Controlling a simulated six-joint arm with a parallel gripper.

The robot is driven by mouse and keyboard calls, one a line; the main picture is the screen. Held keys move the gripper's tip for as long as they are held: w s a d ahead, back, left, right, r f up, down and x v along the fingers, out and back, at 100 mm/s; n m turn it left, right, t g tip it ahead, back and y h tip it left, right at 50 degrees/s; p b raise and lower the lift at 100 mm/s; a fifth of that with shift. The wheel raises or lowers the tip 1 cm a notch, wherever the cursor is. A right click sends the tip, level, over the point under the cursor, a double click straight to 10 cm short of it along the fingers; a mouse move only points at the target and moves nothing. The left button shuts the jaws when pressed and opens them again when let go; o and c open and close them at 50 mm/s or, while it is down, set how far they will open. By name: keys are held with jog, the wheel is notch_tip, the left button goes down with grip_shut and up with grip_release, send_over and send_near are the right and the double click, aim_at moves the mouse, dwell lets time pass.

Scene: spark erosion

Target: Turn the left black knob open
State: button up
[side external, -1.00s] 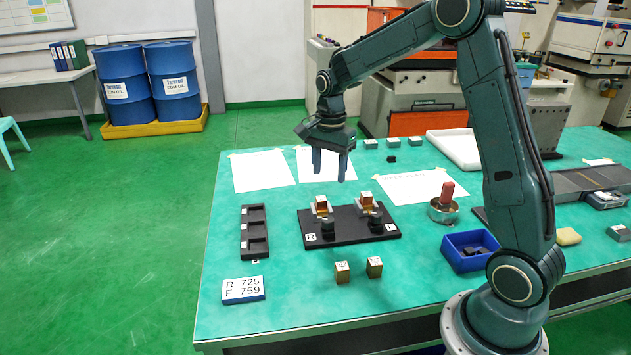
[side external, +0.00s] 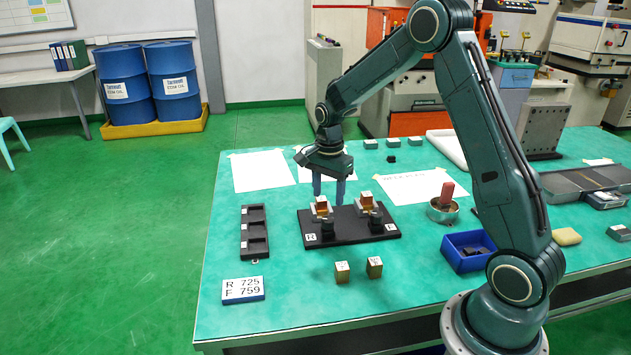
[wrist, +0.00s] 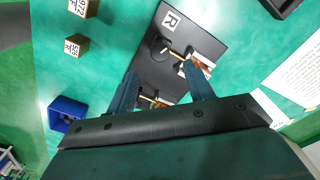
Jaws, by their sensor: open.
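A black plate (side external: 350,239) lies on the table with two stations, labelled R at left and apparently F at right. The left black knob (side external: 327,230) stands upright in front of the left copper-coloured block (side external: 321,207) in its holder. The right black knob (side external: 376,223) stands in front of the right block (side external: 366,201). My gripper (side external: 329,196) is open and empty, pointing down above the plate's back edge, behind the left block and apart from the knob.
Two small labelled blocks (side external: 358,269) stand in front of the plate. A black slotted tray (side external: 246,232) lies at left, with a number sign (side external: 243,290) in front. White sheets (side external: 263,171) lie behind.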

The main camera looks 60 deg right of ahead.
aim_at(328, 219)
jog(key=shift+f, duration=3.95)
jog(key=c, duration=1)
jog(key=shift+o, duration=0.2)
